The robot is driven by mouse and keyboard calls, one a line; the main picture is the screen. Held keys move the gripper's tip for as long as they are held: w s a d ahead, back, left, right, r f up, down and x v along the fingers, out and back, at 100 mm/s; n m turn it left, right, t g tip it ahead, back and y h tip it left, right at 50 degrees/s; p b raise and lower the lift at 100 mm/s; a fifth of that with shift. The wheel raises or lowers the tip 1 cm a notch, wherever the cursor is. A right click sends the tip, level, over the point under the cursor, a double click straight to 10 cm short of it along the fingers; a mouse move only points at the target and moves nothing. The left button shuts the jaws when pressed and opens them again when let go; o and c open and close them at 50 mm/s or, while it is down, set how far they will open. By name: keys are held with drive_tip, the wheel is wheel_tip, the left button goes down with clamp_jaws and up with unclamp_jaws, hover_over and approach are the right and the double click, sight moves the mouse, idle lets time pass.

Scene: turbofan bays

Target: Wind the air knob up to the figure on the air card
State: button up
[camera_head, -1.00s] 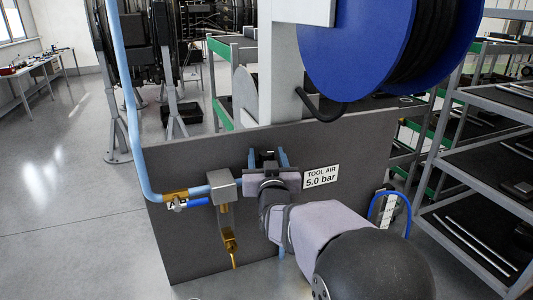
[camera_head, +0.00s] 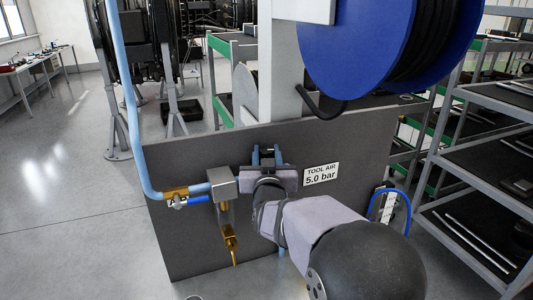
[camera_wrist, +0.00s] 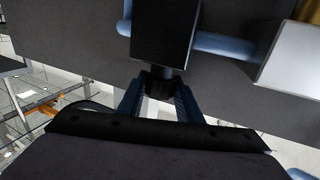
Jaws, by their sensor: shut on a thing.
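The air card (camera_head: 321,174) is a white plate on the grey panel reading "TOOL AIR 5.0 bar". My gripper (camera_wrist: 160,88) is shut on the air knob (camera_wrist: 158,80), a small dark round knob below a black block (camera_wrist: 165,30) in the wrist view. Blue fingers reach to either side of the knob. In the head view my wrist and arm cover the knob, and only the blue tips show above it. No gauge reading is visible in either view.
A blue air pipe (camera_head: 133,110) runs down to a brass valve with a blue lever (camera_head: 197,200). A grey block (camera_head: 222,183) and brass fitting (camera_head: 231,240) sit left of my wrist. A blue hose reel (camera_head: 350,45) overhangs the panel (camera_head: 190,250). Shelves stand at right.

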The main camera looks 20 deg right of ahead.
drive_tip(key=shift+a+h, duration=0.1)
drive_tip(key=shift+h, duration=0.2)
drive_tip(key=m+g+h+p, duration=0.2)
drive_tip(key=m+h+p, duration=0.1)
drive_tip(key=h, duration=0.1)
drive_tip(key=shift+r, duration=0.1)
drive_tip(key=shift+m+g+h+p, duration=0.95)
drive_tip(key=shift+m+g+h, duration=0.15)
drive_tip(key=shift+g+h, duration=0.15)
drive_tip(key=o, duration=1)
drive_tip(key=shift+o, duration=0.2)
drive_tip(key=shift+s, duration=0.1)
